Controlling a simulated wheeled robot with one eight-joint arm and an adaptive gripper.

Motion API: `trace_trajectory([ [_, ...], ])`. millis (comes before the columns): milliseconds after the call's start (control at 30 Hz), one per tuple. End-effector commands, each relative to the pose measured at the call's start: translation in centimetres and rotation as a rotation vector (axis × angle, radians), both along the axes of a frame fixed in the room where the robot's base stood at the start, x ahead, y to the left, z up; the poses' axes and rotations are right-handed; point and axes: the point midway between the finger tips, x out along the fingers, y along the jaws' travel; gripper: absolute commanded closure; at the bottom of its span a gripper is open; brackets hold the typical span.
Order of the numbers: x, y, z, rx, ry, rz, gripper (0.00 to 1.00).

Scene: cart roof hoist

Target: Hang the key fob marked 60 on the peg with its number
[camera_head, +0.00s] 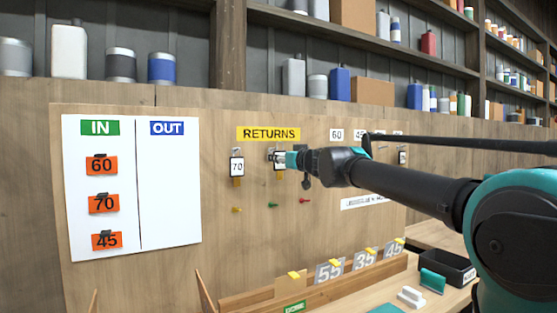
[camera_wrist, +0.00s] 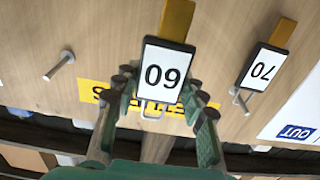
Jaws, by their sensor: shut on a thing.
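My gripper (camera_head: 290,159) is at the board under the yellow RETURNS sign. It is shut on the key fob marked 60 (camera_wrist: 165,75), a white-faced, dark-edged tag with an orange-brown strip. In the wrist view the fob appears upside down between the fingers, with its metal ring (camera_wrist: 152,112) showing. In the head view my gripper partly covers this fob. Whether the fob still touches a peg behind it, I cannot tell. A number plate 60 (camera_head: 336,135) is on the board right of the sign. My arm hides the board below it.
The fob marked 70 (camera_head: 237,166) hangs beside my gripper. A bare metal peg (camera_wrist: 60,65) shows in the wrist view. The IN/OUT sheet (camera_head: 168,210) is at left. A black bin (camera_head: 448,266) stands on the bench.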

Motion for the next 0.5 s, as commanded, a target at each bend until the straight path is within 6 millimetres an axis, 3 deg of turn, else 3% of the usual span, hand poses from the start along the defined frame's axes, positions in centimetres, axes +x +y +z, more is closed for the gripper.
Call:
trace_trajectory([
  [500,-0.62,-0.43,0.1,0.0,0.0,-0.001,0.93],
])
